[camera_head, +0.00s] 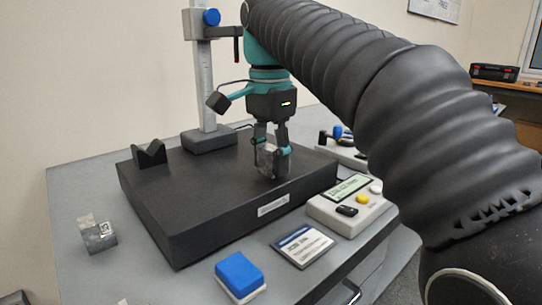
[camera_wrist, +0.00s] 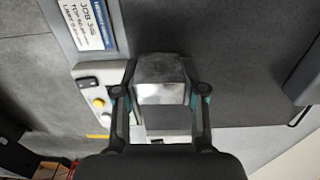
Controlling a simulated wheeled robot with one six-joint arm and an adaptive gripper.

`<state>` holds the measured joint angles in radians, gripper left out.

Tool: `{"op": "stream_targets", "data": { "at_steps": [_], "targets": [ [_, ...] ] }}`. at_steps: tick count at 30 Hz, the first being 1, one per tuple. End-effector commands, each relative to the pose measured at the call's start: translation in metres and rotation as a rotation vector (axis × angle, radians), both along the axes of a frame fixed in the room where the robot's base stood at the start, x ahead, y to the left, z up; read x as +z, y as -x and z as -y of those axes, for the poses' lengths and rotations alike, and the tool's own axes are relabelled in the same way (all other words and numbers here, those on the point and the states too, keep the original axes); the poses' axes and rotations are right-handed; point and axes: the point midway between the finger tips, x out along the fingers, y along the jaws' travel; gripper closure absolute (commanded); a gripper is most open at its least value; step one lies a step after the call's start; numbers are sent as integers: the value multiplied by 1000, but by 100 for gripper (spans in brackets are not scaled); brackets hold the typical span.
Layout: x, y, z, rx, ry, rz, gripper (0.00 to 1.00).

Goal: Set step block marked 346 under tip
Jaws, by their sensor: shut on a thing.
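My gripper (camera_head: 272,172) points down over the black surface plate (camera_head: 225,222) and is shut on a grey metal step block (camera_head: 266,158). In the wrist view the block (camera_wrist: 160,72) sits between both fingers (camera_wrist: 160,110). I cannot read its marking or tell whether it touches the plate. A second grey step block (camera_head: 98,234) with a marked face stands on the table left of the plate. A thin red-ended tip (camera_head: 236,50) hangs from the gauge stand (camera_head: 207,90), behind and above my gripper.
A black V-block (camera_head: 150,155) sits at the plate's back left. In front are a display box with buttons (camera_head: 345,208), a job card (camera_head: 303,246) and a blue-topped block (camera_head: 240,274). The card (camera_wrist: 85,25) also shows in the wrist view. The plate's front left is clear.

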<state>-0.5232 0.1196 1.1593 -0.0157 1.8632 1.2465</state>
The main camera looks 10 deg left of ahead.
Motion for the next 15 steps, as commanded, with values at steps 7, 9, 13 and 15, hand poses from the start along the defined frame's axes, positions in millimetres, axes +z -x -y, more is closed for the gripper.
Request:
{"op": "stream_targets", "data": {
  "at_steps": [7,9,13,15],
  "targets": [
    [-2,0,0,0,-1,1,100],
    [-3,0,0,0,-1,1,100],
    [-5,0,0,0,-1,1,100],
    [-5,0,0,0,-1,1,100]
  ]
}}
